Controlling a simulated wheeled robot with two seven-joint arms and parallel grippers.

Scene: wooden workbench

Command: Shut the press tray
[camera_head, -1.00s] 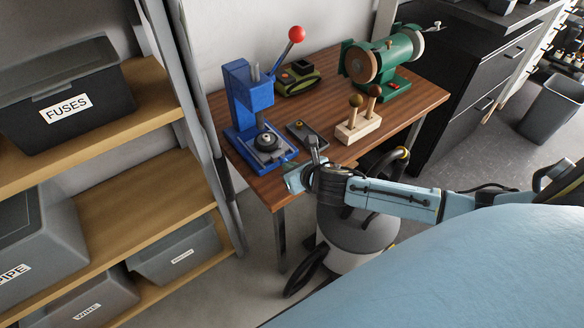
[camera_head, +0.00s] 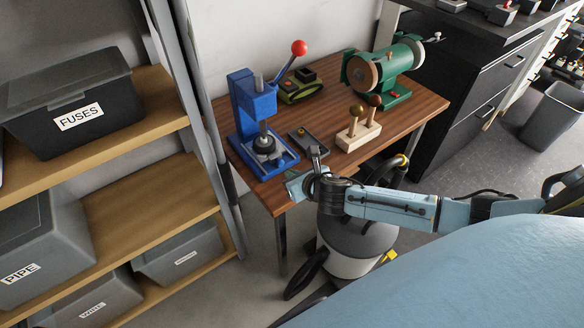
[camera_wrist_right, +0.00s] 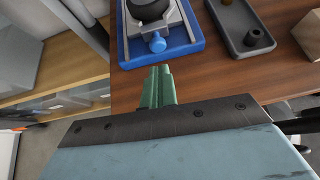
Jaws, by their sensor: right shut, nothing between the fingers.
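The blue press (camera_head: 240,105) stands at the bench's left end, its red-knobbed lever raised. Its grey press tray (camera_head: 279,159) lies on the blue base, with a round black piece on it. In the right wrist view the tray (camera_wrist_right: 181,27) shows a blue knob (camera_wrist_right: 157,42) at its near end; how far out the tray is, I cannot tell. My left gripper is not in view.
A small dark dish (camera_head: 302,138) with small parts lies right of the press. A wooden block with knobbed pegs (camera_head: 358,136) stands farther right, with a green grinder (camera_head: 384,72) behind. A shelf upright (camera_head: 212,130) stands close left of the bench.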

